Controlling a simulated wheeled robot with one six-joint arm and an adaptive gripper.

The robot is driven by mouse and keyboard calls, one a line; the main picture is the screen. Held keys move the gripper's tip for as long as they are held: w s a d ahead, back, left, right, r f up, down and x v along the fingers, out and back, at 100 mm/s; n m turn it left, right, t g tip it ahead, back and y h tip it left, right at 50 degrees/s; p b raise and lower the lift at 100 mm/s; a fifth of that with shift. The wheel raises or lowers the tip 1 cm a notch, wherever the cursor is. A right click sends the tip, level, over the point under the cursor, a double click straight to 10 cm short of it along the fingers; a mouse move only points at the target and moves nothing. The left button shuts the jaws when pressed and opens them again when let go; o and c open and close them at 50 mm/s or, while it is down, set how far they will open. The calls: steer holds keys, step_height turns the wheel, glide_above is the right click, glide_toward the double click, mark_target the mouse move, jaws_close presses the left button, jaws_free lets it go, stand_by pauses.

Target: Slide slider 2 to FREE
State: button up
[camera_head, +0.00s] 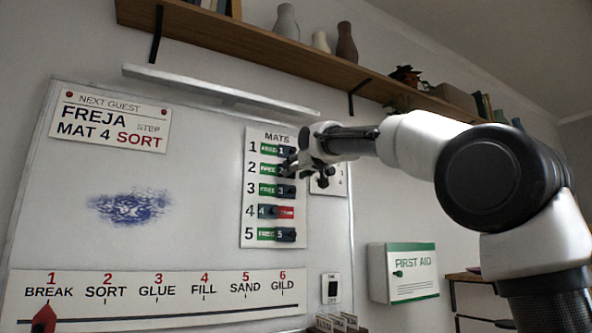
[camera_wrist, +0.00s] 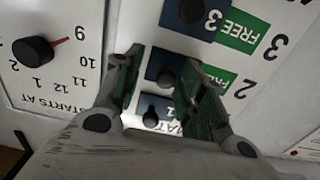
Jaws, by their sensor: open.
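Slider 2 (camera_head: 283,170) is a dark block with a round knob in row 2 of the MATS panel (camera_head: 256,240). It sits at the right end of its track, with green FREE showing to its left. In the wrist view, slider 2 (camera_wrist: 165,76) lies between the fingers, with part of its green label (camera_wrist: 216,74) behind one finger. My gripper (camera_head: 296,168) is open at the panel by rows 1 and 2. In the wrist view, the gripper's fingers (camera_wrist: 161,66) are on either side of slider 2's knob; I cannot tell whether they touch it.
Slider 1 (camera_wrist: 153,110) and slider 3 (camera_wrist: 192,15) are close by on either side. Slider 4 (camera_head: 265,211) is at the left with red showing. A dial panel (camera_wrist: 62,60) is beside the MATS panel. A shelf (camera_head: 240,38) runs above.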

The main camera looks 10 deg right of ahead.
steer(key=v, duration=1.2)
stand_by(0.3)
steer(key=s+d+f+g+h, duration=0.1)
steer(key=s+d+f+g, duration=0.15)
steer(key=f, duration=0.75)
steer(key=s+d+f+g+h, duration=0.1)
steer(key=s+f+g, duration=0.15)
steer(key=f, duration=0.75)
steer(key=s+d+f+g+h, duration=0.1)
steer(key=s+d+f+g, duration=0.15)
steer(key=f, duration=0.75)
steer(key=s+d+f+m+g+h, duration=0.1)
steer(key=s+d+f, duration=0.4)
steer(key=s+f, duration=0.6)
steer(key=s+d+f+m+g+h, duration=0.1)
steer(key=s+d+f+g, duration=0.3)
steer(key=s+f, duration=0.7)
steer(key=shift+s+d+m+h, duration=0.3)
steer(key=shift+s+d+m, duration=0.55)
steer(key=shift+d, duration=0.35)
